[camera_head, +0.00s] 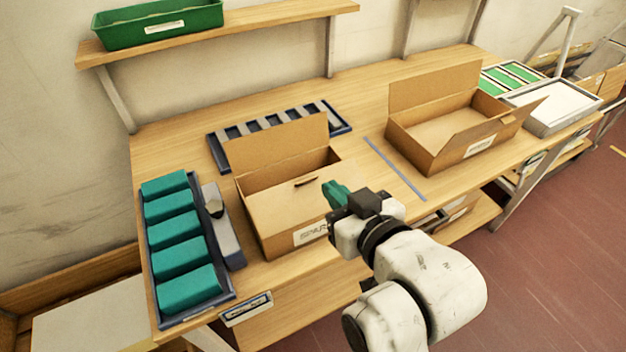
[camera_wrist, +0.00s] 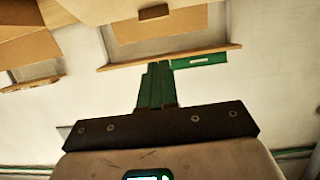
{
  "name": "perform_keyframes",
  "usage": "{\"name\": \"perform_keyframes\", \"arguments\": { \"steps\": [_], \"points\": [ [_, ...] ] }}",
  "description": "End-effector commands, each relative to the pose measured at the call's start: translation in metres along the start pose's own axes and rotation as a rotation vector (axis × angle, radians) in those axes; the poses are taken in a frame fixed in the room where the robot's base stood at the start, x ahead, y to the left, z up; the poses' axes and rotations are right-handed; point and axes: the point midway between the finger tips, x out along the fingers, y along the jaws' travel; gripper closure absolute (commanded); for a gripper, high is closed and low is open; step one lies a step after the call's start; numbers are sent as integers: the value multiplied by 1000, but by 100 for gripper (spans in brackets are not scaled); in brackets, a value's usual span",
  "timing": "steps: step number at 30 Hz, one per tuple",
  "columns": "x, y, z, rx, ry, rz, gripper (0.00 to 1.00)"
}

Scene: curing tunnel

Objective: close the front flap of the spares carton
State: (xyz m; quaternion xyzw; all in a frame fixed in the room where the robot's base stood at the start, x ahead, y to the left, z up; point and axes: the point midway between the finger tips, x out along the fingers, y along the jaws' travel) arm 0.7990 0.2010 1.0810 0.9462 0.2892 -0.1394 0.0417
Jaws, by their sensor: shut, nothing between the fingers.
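The spares carton (camera_head: 312,233) stands on the bench in the middle of the head view, its label on the front wall. Its back flap (camera_head: 278,146) stands up. Its front flap (camera_head: 290,205), with a dark slot near its free edge, lies inward over the front part of the opening; I cannot tell whether it is fully flat. A gap into the carton shows behind it. My gripper (camera_head: 334,192) is shut and empty, its green fingers at the carton's right front side; I cannot tell whether they touch.
A second carton (camera_head: 420,135) with raised flaps stands to the right, past a blue-grey strip (camera_head: 394,168). A tray of teal blocks (camera_head: 152,262) and a grey object (camera_head: 220,225) are at left. A slotted rack (camera_head: 220,152) lies behind. A shelf (camera_head: 240,20) holds a green bin (camera_head: 155,26).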

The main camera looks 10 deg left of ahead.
Motion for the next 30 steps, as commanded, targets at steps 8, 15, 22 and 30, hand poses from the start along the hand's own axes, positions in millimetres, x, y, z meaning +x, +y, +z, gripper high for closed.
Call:
{"name": "perform_keyframes", "arguments": {
  "steps": [8, 15, 22, 30],
  "points": [
    [55, 0, -1, -2, -3, 0, 100],
    [80, 0, 20, -2, -3, 0, 100],
    [87, 0, 28, -2, -1, 0, 100],
    [87, 0, 29, -2, -1, 0, 100]
  ]
}}
